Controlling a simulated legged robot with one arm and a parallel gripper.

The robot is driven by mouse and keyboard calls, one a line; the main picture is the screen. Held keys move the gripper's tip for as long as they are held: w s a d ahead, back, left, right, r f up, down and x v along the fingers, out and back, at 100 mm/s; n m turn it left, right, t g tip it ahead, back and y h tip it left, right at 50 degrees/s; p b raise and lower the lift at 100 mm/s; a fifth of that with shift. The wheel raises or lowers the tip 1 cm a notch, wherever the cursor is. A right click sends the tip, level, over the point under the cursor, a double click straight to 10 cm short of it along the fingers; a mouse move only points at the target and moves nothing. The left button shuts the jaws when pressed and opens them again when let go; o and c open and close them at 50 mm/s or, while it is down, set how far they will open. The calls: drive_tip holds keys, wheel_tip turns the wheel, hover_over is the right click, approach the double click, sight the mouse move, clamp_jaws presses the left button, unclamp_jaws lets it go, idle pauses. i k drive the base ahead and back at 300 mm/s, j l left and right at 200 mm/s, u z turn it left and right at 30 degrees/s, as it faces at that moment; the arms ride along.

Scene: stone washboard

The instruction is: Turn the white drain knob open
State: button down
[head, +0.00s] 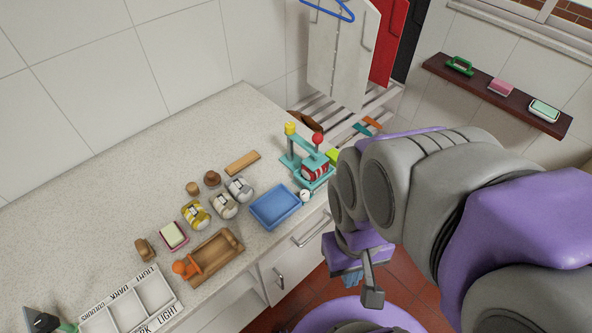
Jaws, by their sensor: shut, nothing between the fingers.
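A small white round knob (305,195) sits at the right side of a shallow blue tray (275,207), near the counter's front edge. I take it for the drain knob; it is too small to tell how it is turned. My gripper (372,297) is shut and empty, pointing down in front of the counter, over the floor. It is to the right of the knob and nearer to me, clear of it.
A teal stand (309,167) with red and yellow knobs stands just behind the white knob. Several jars, a brush and a wooden tray (217,256) are left of the blue tray. A drawer handle (312,230) sticks out below. The counter's back left (90,185) is clear.

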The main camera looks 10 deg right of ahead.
sight(305, 195)
drive_tip(key=k+j+z, duration=0.15)
drive_tip(key=z, duration=0.2)
drive_tip(key=k+j+z, duration=0.1)
drive_tip(key=z, duration=0.3)
drive_tip(key=k, duration=0.1)
